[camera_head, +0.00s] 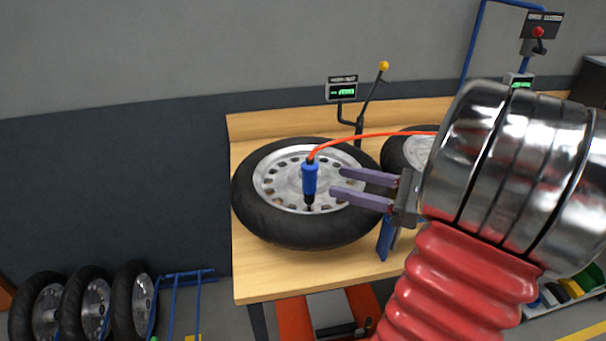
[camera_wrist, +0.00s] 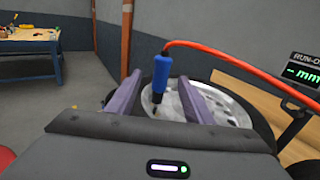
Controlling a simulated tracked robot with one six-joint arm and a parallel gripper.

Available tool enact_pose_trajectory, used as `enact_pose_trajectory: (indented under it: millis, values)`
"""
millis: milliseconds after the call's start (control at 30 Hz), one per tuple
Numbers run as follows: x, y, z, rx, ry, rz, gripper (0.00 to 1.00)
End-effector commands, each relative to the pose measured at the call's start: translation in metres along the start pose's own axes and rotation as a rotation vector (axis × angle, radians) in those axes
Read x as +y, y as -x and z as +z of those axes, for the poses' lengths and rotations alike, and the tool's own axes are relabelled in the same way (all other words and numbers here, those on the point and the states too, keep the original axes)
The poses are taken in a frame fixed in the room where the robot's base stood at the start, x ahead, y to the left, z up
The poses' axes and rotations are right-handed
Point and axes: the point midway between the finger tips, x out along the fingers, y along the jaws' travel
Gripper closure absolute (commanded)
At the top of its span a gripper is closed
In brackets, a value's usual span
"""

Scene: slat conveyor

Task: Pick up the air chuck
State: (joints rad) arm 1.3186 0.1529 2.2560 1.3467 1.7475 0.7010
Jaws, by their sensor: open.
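The air chuck (camera_head: 309,181) has a blue body, a black tip and a red-orange hose from its top. It stands upright in front of the wheel (camera_head: 262,219) in the head view; I cannot tell whether its tip touches the wheel. My gripper (camera_head: 338,182) is open, with two purple fingers pointing left toward the chuck, just to its right. In the wrist view the chuck (camera_wrist: 161,77) shows between and beyond the open fingers (camera_wrist: 160,92), a little nearer the left one. Nothing is held.
The wheel lies flat on a wooden bench (camera_head: 270,286), with a second tyre (camera_head: 393,155) behind my arm. A gauge display (camera_head: 342,90) and a yellow-knobbed lever (camera_head: 383,67) stand behind. The hose (camera_head: 370,135) arcs right. Several wheels (camera_head: 88,300) stand at lower left.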

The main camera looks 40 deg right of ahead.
Motion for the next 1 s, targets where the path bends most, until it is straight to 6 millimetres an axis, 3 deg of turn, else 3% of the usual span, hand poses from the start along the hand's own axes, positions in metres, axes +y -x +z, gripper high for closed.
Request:
enact_pose_trajectory:
  millis: [467, 1000]
  values:
    - [-0.005, 0.007, 0.001, -0.016, -0.01, -0.028, 0.53]
    - [-0.006, -0.051, 0.002, -0.015, -0.01, -0.027, 0.53]
